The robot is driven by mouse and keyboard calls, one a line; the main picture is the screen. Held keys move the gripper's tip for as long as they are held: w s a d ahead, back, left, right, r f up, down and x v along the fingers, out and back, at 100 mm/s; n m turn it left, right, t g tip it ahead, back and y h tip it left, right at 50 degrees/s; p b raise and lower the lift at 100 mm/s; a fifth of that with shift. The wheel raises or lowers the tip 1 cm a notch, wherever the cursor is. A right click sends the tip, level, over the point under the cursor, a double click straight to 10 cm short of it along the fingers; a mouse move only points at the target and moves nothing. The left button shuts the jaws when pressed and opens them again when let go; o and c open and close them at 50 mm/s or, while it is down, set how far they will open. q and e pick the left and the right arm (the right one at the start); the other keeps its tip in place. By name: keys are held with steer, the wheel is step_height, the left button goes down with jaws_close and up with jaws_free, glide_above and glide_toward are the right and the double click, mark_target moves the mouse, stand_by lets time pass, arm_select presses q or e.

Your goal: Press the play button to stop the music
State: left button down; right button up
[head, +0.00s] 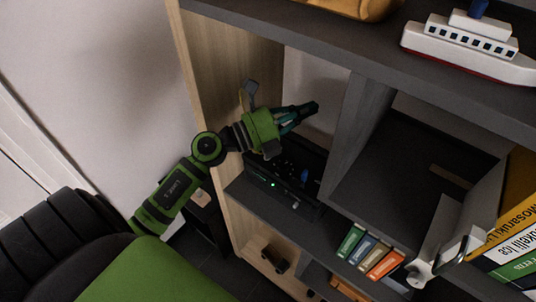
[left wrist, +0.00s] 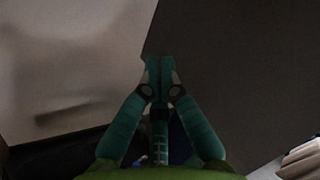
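A black box-shaped device (head: 262,172), which looks like the music player, stands in a left compartment of the shelf. It shows a small green light and a blue spot on its front; I cannot tell which part is the play button. My left gripper (head: 307,110) is in the same compartment, above the device and apart from it. In the left wrist view its fingertips (left wrist: 158,66) meet, with nothing visible between them. My right gripper is in neither view.
The shelf's wooden side panel (head: 222,62) is close beside my left arm. A dark divider (head: 358,122) stands right of the gripper. A toy ship (head: 470,42) sits on top. Small books (head: 368,250) and larger books (head: 510,240) fill compartments at the lower right.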

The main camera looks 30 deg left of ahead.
arm_select(q)
steer(key=s+a+f+m+g+y, duration=0.1)
steer(key=a+f+m+g+y, duration=0.5)
steer(key=a+f+m+g, duration=0.2)
steer(key=shift+a+f+m+y, duration=0.3)
steer(key=shift+a+f+m, duration=0.25)
steer(key=shift+a, duration=0.4)
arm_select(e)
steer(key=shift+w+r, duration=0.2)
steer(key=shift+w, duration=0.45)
arm_select(q)
steer(key=shift+s, duration=0.1)
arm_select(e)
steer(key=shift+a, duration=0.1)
arm_select(q)
step_height(320, 180, down, 8)
steer(key=b, duration=0.5)
steer(key=shift+r, duration=0.25)
steer(key=shift+f+b, duration=0.6)
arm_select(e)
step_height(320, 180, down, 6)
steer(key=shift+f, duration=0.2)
arm_select(q)
steer(key=shift+f, duration=0.1)
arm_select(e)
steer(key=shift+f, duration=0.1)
